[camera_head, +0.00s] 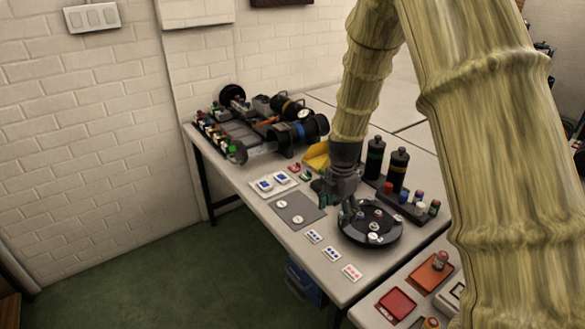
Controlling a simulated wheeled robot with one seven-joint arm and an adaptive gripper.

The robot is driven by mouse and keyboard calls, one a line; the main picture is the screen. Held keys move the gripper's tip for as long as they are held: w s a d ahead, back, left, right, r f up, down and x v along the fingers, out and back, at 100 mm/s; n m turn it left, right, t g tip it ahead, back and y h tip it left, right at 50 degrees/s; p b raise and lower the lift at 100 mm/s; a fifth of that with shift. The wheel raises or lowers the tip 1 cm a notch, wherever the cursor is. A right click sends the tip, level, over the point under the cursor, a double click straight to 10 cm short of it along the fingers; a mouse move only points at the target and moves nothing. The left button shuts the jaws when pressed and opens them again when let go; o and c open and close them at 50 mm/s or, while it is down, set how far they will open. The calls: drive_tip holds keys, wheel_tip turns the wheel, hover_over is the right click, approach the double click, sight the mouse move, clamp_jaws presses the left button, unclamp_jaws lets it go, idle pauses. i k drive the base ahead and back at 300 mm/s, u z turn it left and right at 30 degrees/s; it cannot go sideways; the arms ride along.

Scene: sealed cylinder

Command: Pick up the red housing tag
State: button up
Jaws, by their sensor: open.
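A small red piece (294,167), perhaps the red housing tag, lies on the table beside a small green piece (306,175). It is too small to make out its shape or markings. A white card with red marks (352,272) lies near the table's front edge. My gripper (346,212) is open and points down at the left rim of the black round tray (385,238), to the right of and nearer than the small red piece. Nothing shows held between its fingers. Whether it touches the tray cannot be told. My arm hides part of the table behind it.
A grey mat (311,212) with two pale discs and a white tray (262,187) lie left of my gripper. Two white cards with blue marks lie near the front edge. Dark cylinders (397,170) stand in a rack at right. Large black-and-blue equipment (300,128) fills the back left.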

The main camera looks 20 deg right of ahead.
sight(296, 168)
drive_tip(key=i, duration=1.45)
drive_tip(key=z, duration=0.05)
